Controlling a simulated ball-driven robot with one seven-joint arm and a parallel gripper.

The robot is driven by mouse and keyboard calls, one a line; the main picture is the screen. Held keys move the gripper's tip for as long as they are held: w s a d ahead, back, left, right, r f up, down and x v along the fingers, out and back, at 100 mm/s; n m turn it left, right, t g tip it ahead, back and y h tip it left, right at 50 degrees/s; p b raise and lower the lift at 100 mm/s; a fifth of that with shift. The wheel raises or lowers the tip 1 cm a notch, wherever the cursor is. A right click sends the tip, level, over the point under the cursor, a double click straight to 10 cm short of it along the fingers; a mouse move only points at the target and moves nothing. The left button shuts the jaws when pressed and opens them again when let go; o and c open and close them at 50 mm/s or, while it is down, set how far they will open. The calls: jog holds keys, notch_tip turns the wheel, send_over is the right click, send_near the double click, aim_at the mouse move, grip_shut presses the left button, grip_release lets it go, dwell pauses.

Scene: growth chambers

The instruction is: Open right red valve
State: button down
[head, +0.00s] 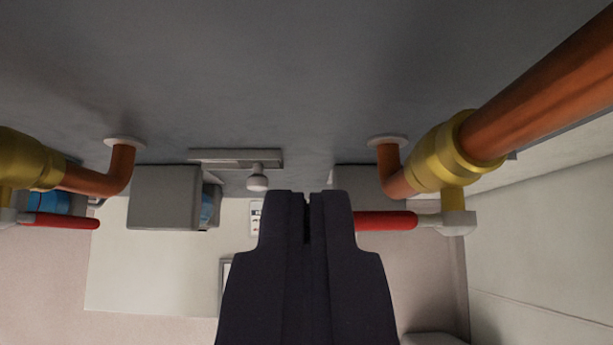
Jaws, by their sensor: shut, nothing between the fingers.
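The right red valve handle (386,221) shows in the head view just right of my gripper. It is a red lever reaching left from a pale hub below a brass valve body (437,160) on a copper pipe (540,88). My gripper (307,198) is shut and empty, its fingers pointing up the picture. The fingers overlap the handle's left end in the picture and may hide part of it. I cannot tell whether they touch it. A second red handle (62,221) sits at the far left under another brass valve (25,160).
A grey surface (280,70) with pipe flanges fills the upper picture. A grey box (165,197) and a small white knob-shaped fitting (257,180) are left of my gripper. A pale wall (540,245) stands at the right.

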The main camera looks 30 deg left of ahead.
aim_at(386, 223)
notch_tip(386, 223, down, 4)
jog(key=shift+f, duration=0.1)
jog(key=shift+a+f, duration=0.1)
jog(key=shift+f, duration=0.05)
dwell(0.5)
